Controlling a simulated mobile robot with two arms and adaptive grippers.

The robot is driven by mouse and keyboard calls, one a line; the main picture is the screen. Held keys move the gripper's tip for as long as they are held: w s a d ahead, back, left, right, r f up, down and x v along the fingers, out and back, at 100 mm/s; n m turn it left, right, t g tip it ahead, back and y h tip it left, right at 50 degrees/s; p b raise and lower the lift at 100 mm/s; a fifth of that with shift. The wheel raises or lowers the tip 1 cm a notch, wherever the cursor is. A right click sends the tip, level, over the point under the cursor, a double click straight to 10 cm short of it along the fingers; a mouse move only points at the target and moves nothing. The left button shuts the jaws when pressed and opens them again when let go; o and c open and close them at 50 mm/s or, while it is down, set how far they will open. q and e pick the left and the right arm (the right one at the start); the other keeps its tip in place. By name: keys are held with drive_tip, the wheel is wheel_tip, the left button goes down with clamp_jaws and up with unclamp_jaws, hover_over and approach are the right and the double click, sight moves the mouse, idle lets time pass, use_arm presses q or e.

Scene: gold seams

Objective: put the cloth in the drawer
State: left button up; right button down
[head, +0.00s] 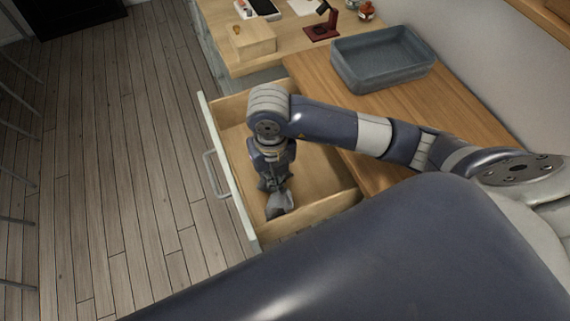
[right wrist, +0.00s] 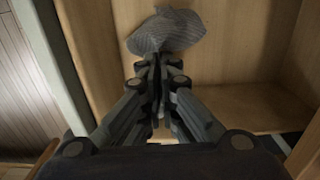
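The drawer (head: 232,190) stands open, with a pale front, a metal handle and a light wooden inside. My right gripper (head: 273,184) points down inside the drawer space. The grey cloth (head: 279,205) is at its fingertips, bunched up. In the right wrist view the fingers (right wrist: 158,62) are close together, and the ribbed grey cloth (right wrist: 167,31) spreads out just beyond their tips, over the drawer's wooden floor. The fingers look shut on it. Whether the cloth touches the floor is hard to tell. My left gripper is out of view.
A grey-blue tray (head: 382,73) stands on the wooden counter (head: 440,108) right of the drawer. Behind are a wooden block (head: 252,42), a dark red stand (head: 322,29) and a small jar (head: 367,11). The plank floor (head: 125,165) left of the drawer is clear.

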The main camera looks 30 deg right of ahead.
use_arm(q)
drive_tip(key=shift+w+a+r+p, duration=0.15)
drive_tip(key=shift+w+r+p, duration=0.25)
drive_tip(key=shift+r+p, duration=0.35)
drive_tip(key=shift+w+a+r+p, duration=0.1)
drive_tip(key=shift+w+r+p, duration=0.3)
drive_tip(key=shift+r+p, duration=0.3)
use_arm(e)
drive_tip(key=shift+w+d+f, duration=0.85)
drive_tip(key=shift+w+d, duration=0.75)
drive_tip(key=shift+w, duration=0.5)
drive_tip(key=shift+w+d+f, duration=0.85)
drive_tip(key=shift+w+d, duration=0.7)
drive_tip(key=shift+w, duration=0.5)
drive_tip(key=shift+w+d+f, duration=0.85)
drive_tip(key=shift+w+d, duration=0.75)
drive_tip(key=shift+w, duration=0.5)
drive_tip(key=c, duration=1.2)
unclamp_jaws()
drive_tip(key=shift+o, duration=0.2)
drive_tip(key=shift+r, duration=0.2)
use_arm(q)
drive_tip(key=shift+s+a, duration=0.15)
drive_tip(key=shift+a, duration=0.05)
use_arm(e)
wheel_tip(320, 180, up, 12)
drive_tip(key=shift+f, duration=0.15)
